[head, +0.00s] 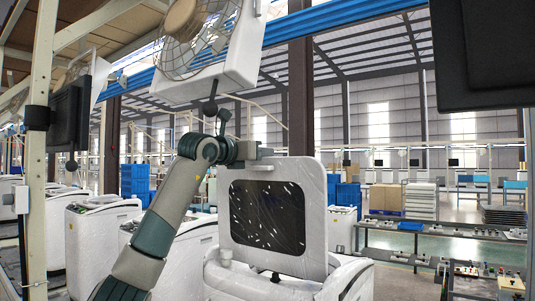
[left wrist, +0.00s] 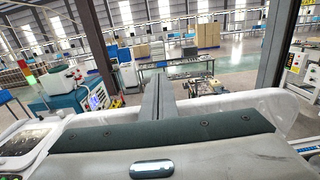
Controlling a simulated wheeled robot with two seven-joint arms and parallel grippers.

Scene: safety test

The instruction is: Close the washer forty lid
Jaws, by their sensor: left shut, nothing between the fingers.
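The washer's white lid (head: 325,210) with a dark window (head: 268,216) stands raised, nearly upright, above the white washer body (head: 345,283) in the head view. My left gripper (head: 262,153) is at the lid's upper left edge, its fingers pointing right along the top. Its fingers (left wrist: 166,92) are together and empty in the left wrist view. A white rim (left wrist: 245,104), apparently the lid's edge, runs behind and beside them. Whether the fingers touch the lid is unclear. My right gripper is not in view.
More white washers (head: 95,245) stand in a row on the left. A fan (head: 198,35) on a white panel hangs above my left arm. A dark screen (head: 490,50) is at the upper right. Low racks (head: 440,240) stand at right, with open floor beyond.

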